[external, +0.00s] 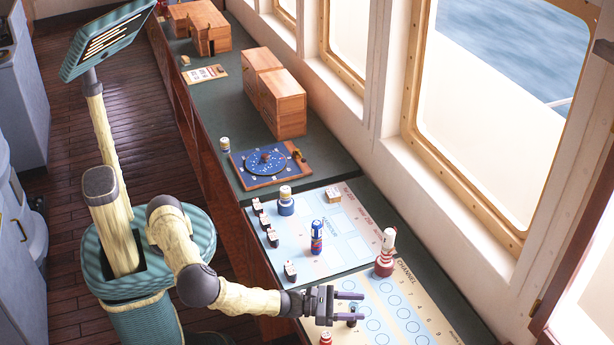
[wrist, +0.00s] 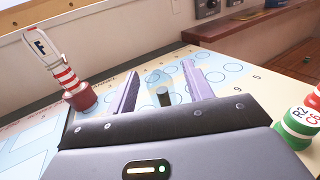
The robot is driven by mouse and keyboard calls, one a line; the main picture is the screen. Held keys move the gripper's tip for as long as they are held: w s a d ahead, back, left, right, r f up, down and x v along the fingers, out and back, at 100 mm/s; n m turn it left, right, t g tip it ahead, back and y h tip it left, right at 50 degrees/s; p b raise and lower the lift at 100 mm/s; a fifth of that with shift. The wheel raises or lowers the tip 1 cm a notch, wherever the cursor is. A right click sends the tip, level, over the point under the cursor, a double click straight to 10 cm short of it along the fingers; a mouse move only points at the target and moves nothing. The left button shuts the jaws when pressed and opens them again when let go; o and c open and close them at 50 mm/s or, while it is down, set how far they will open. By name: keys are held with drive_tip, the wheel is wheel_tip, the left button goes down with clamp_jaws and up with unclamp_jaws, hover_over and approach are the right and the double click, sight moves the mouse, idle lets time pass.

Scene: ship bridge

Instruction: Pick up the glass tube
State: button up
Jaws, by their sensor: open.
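My gripper (external: 345,306) is low over the near end of the chart counter, its two purple fingers spread and pointing right. In the wrist view my gripper (wrist: 160,80) shows its fingers apart. A pale see-through piece with a dark lower part, probably the glass tube (wrist: 164,92), appears between the fingers. A small dark and bluish piece (external: 352,317) shows by the fingertips in the external view, partly hidden by them. I cannot tell whether the fingers touch it.
A red-and-white striped marker (external: 386,254) stands behind the gripper; it shows at left in the wrist view (wrist: 72,82). A red-topped piece (external: 326,337) is close in front. A green, white and red piece (wrist: 300,125) is at right. A blue bottle-like piece (external: 316,238) stands farther back.

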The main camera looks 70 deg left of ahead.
idle(0.5)
drive_tip(key=c, duration=1)
drive_tip(key=shift+c, duration=0.2)
wheel_tip(320, 180, up, 10)
drive_tip(key=shift+r+b, duration=0.1)
drive_tip(key=shift+b, duration=0.4)
